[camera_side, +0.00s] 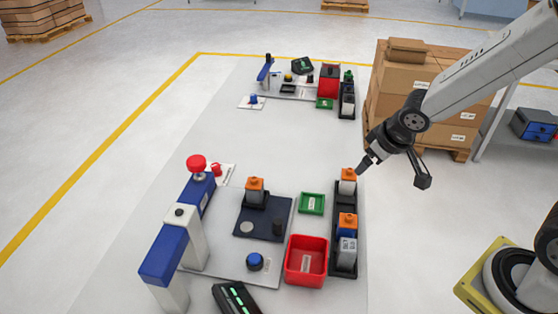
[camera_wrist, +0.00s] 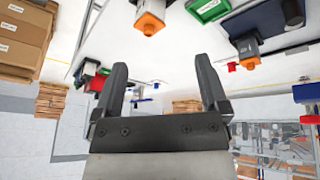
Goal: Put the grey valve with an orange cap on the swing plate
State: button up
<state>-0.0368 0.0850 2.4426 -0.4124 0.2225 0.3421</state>
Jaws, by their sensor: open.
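A grey valve with an orange cap (camera_side: 348,182) stands upright at the far end of the black rack (camera_side: 338,205). It also shows at the top of the wrist view (camera_wrist: 150,20). My gripper (camera_side: 367,163) is just right of and above this valve in the side view, apart from it. In the wrist view my gripper (camera_wrist: 160,78) is open with nothing between its fingers. The dark blue plate (camera_side: 250,228), which I take for the swing plate, holds another orange-capped valve (camera_side: 255,188) in a black holder.
The rack also holds a blue valve with an orange cap (camera_side: 347,226) and a capless grey valve (camera_side: 346,250). A green tray (camera_side: 312,204) and red bin (camera_side: 305,261) lie between rack and plate. A blue-and-white press (camera_side: 180,230) stands left. Cartons (camera_side: 405,90) stand behind.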

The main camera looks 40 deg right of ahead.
jog(key=s+f+m+g+y, duration=0.1)
jog(key=s+g, duration=0.1)
jog(key=s, duration=0.4)
jog(key=shift+s+a+f, duration=0.15)
jog(key=shift+s+f, duration=0.05)
jog(key=shift+s, duration=0.1)
jog(key=shift+c, duration=0.2)
